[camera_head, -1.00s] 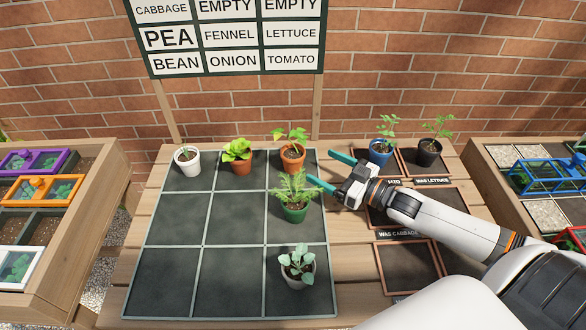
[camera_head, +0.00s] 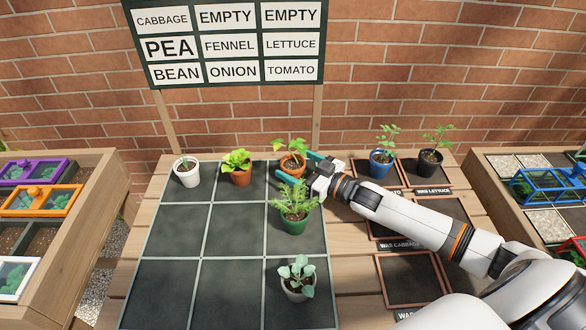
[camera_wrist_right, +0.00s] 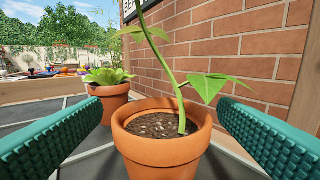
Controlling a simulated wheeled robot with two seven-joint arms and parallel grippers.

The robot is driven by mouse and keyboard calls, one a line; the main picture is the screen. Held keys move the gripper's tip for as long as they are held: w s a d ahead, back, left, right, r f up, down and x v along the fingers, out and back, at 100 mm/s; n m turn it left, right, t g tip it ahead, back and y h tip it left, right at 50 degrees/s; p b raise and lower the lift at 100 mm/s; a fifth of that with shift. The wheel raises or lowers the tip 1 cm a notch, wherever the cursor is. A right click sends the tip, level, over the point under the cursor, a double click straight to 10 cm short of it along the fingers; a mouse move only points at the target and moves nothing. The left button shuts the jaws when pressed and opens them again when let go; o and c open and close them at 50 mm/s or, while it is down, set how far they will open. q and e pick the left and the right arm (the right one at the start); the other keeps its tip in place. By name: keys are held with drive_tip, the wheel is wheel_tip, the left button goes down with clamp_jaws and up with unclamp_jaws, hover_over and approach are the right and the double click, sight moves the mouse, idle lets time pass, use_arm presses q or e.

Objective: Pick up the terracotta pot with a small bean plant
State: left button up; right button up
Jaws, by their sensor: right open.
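The terracotta pot with the bean plant (camera_head: 292,163) stands upright in the back right cell of the dark grid mat (camera_head: 168,232). In the right wrist view the terracotta pot (camera_wrist_right: 160,152) shows close up, with dark soil, a curved green stem and broad leaves. My right gripper (camera_head: 303,168) is open at the pot, its teal fingers reaching in from the right. In the right wrist view the fingers stand on either side of the pot, apart from it, with gaps visible. My left gripper is not in view.
A fern in a green pot (camera_head: 293,222) stands just in front of the pot. A lettuce in an orange pot (camera_head: 239,177) is to its left, then a white pot (camera_head: 187,177). A blue pot (camera_head: 380,167) and a black pot (camera_head: 429,165) stand right.

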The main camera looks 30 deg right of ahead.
drive_tip(key=shift+x, duration=1.5)
drive_tip(key=shift+d, duration=0.1)
drive_tip(key=c, duration=1.1)
